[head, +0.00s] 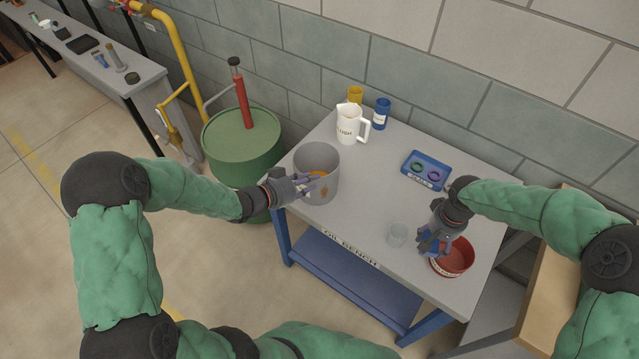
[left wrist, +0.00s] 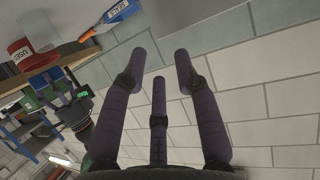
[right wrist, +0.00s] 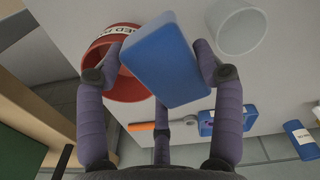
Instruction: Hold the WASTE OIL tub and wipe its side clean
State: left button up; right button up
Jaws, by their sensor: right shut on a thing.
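A grey tub (head: 328,158) stands at the left end of the bench, with a brown mark on its side. I cannot read WASTE OIL on it. My left gripper (head: 318,181) overlaps the tub in the head view. Its fingers are spread with nothing between them in the left wrist view (left wrist: 162,75). My right gripper (head: 432,240) is shut on a blue block (right wrist: 160,58), which is held above or at the rim of a red tub (head: 458,262). The red tub also shows behind the block in the right wrist view (right wrist: 125,88).
A clear cup (head: 397,235) stands left of the red tub. A blue tray (head: 426,158) with rings, a white jug (head: 348,128), a blue can (head: 381,115) and a yellow cup (head: 355,94) stand farther back. A green drum (head: 240,150) is beside the bench. The bench middle is clear.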

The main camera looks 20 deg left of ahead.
aim_at(329, 174)
pick_arm(q)
jog(key=b+x, duration=0.1)
jog(key=x, duration=0.8)
jog(key=shift+b, duration=0.3)
pick_arm(e)
jog(key=shift+f, duration=0.95)
pick_arm(q)
grip_shut()
jog(key=shift+s+f, duration=0.1)
